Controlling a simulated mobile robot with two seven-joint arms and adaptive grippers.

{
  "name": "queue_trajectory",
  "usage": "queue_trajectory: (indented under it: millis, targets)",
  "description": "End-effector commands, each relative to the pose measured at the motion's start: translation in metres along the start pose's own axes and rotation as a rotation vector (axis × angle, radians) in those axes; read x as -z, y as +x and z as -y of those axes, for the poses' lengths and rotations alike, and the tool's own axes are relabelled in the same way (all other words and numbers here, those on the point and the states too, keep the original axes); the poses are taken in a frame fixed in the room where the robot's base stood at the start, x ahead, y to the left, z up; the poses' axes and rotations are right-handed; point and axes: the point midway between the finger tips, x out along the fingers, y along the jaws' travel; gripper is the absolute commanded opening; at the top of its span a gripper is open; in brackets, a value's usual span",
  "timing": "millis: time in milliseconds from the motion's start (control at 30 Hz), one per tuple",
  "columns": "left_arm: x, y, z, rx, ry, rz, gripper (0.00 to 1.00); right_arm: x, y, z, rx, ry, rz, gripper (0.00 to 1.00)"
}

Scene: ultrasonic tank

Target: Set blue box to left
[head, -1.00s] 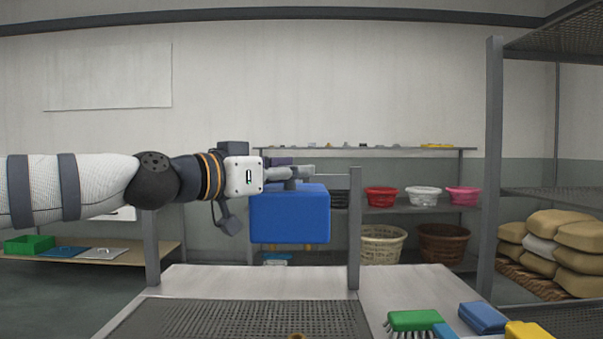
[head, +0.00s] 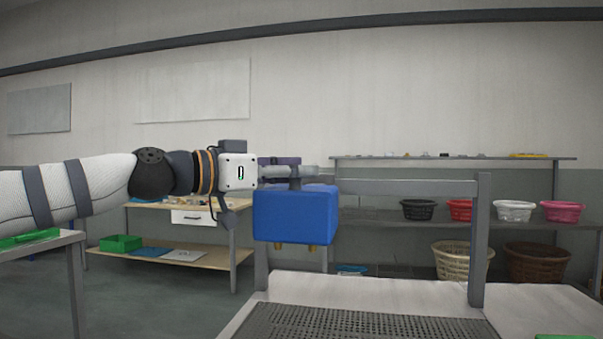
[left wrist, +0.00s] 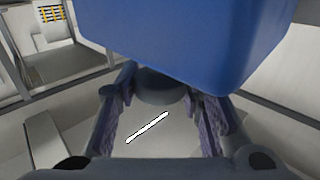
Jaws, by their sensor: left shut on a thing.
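A blue box (head: 295,216) hangs in the air in the middle of the head view, with small brass-coloured feet under it. My left gripper (head: 296,176) comes in from the left and is shut on the top of the blue box. In the left wrist view the blue box (left wrist: 190,40) fills the upper middle, and the fingers of my left gripper (left wrist: 165,100) reach to a dark round part beside it. My right gripper is not in view.
A table with a perforated dark mat (head: 370,322) and a grey frame (head: 478,240) stands below and to the right. A wooden shelf table (head: 190,255) with a green tray (head: 121,243) stands at the left. Baskets (head: 463,260) and bowls (head: 514,211) sit at the back right.

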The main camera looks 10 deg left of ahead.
Motion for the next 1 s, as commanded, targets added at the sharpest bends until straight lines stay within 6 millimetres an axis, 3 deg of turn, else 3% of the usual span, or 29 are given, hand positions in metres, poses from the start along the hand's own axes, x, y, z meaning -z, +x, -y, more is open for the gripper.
queue_trajectory:
  millis: [633,667,733,1000]
  targets:
    - [-0.0021,-0.005,0.006,0.001,0.0,0.004,0.0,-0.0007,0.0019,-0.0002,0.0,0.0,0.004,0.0]
    - [-0.0021,-0.005,0.0061,0.002,0.0,0.004,0.37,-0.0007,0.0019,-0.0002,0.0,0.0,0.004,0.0]
    - [-0.0021,-0.005,0.0062,0.002,-0.001,0.004,0.53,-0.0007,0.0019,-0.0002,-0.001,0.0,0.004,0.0]
    - [-0.0009,-0.0046,0.0048,0.0,0.0,0.002,0.55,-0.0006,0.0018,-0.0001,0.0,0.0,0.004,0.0]
